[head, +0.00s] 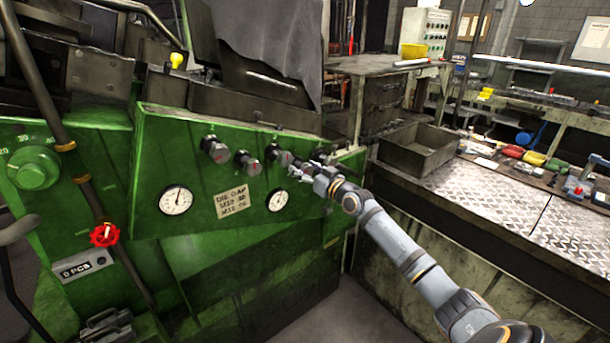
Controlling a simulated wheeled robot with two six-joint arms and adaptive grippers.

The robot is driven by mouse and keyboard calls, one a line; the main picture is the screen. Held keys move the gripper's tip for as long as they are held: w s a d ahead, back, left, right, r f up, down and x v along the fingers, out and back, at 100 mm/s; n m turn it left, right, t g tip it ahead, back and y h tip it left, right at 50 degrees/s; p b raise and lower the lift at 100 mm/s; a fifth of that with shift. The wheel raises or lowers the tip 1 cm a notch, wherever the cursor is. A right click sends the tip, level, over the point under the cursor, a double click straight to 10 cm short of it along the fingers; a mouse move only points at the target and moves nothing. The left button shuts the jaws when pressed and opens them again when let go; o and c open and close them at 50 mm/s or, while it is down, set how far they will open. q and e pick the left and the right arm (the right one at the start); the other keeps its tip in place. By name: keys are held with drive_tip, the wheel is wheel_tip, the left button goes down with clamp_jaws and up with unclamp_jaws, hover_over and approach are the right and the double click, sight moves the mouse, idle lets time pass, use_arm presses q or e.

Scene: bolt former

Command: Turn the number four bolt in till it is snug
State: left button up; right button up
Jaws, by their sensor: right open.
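A green machine panel (232,232) fills the left and middle of the head view. A row of dark bolts with round collars sticks out along its upper part: one at the left (215,149), a second (247,163) and a third (278,154). My right gripper (305,170) is open at the right end of this row, close to the panel. The gripper covers the spot right of the third bolt, so I cannot make out the number four bolt clearly, or whether the fingers touch it. My left gripper is not in view.
Two dial gauges (176,200) and a paper label (231,201) are on the panel below the bolts. A red handwheel (104,234) is at the left. A metal bin (418,148) and a tread-plate bench (495,208) stand at the right, beside my right arm.

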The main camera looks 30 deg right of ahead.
drive_tip(key=c, duration=1.2)
drive_tip(key=shift+m, duration=0.4)
drive_tip(key=m+p, duration=0.1)
drive_tip(key=m, duration=0.4)
drive_tip(key=shift+m, duration=0.3)
drive_tip(key=m+p, duration=0.1)
drive_tip(key=m, duration=0.2)
drive_tip(key=shift+d, duration=0.1)
drive_tip(key=shift+m+p, duration=0.5)
drive_tip(key=shift+m, duration=1.4)
drive_tip(key=shift+o, duration=0.2)
drive_tip(key=shift+f+m, duration=0.1)
drive_tip(key=shift+m, duration=0.2)
drive_tip(key=o, duration=1.2)
drive_tip(key=shift+c, duration=0.2)
